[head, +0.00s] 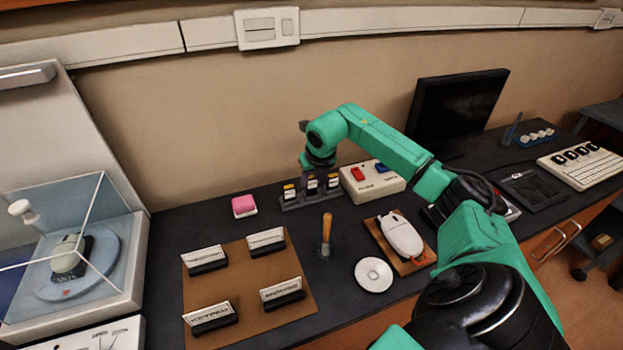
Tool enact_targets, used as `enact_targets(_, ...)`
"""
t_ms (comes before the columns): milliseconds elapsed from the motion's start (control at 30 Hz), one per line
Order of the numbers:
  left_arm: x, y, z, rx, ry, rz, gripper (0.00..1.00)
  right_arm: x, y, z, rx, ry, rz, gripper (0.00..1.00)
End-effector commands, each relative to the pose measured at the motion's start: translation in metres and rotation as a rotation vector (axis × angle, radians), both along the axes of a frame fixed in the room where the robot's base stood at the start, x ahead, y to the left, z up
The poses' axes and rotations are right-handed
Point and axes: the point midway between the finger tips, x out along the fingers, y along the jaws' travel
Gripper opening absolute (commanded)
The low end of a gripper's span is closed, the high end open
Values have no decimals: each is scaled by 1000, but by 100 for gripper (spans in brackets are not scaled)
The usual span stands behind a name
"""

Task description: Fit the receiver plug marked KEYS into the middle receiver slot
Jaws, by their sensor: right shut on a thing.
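My green right arm reaches to the back of the bench, and my right gripper (314,176) points down over a low grey receiver base (318,199). Three small dark plugs with white and yellow labels stand in a row at the base. The gripper is shut on the middle plug (312,186), at the middle slot. Its label is too small to read, and whether it is fully seated cannot be told. The left plug (290,191) and right plug (333,181) stand on either side, close to the fingers. My left gripper is not in view.
A white box with red and blue buttons (372,186) stands right of the base. A pink block (244,205) lies left. In front are a brown mat (247,280) with label holders, an upright orange-handled tool (326,228), a white dish (373,275) and a mouse (401,237).

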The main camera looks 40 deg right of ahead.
Motion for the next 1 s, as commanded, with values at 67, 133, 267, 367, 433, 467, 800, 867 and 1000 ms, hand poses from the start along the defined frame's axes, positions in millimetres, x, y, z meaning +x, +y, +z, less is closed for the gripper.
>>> enact_targets(67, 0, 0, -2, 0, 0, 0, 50, 0, 0, -2, 0, 0, 0, 0)
enact_targets(133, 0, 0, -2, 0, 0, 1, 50, 0, 0, -3, 0, 0, 0, 0)
enact_targets(267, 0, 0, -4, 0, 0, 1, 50, 0, 0, -5, 0, 0, 0, 0)
enact_targets(367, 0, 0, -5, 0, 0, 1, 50, 0, 0, -7, 0, 0, 0, 0)
enact_targets(433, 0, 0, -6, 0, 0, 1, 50, 0, 0, -8, 0, 0, 0, 0)
enact_targets(467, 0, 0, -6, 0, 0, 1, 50, 0, 0, -8, 0, 0, 0, 0)
enact_targets(800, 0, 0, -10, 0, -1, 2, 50, 0, 0, -13, 0, 0, 0, 0)
enact_targets(867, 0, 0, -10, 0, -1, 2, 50, 0, 0, -14, 0, 0, 0, 0)
enact_targets(1000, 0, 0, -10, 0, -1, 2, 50, 0, 0, -14, 0, 0, 0, 0)
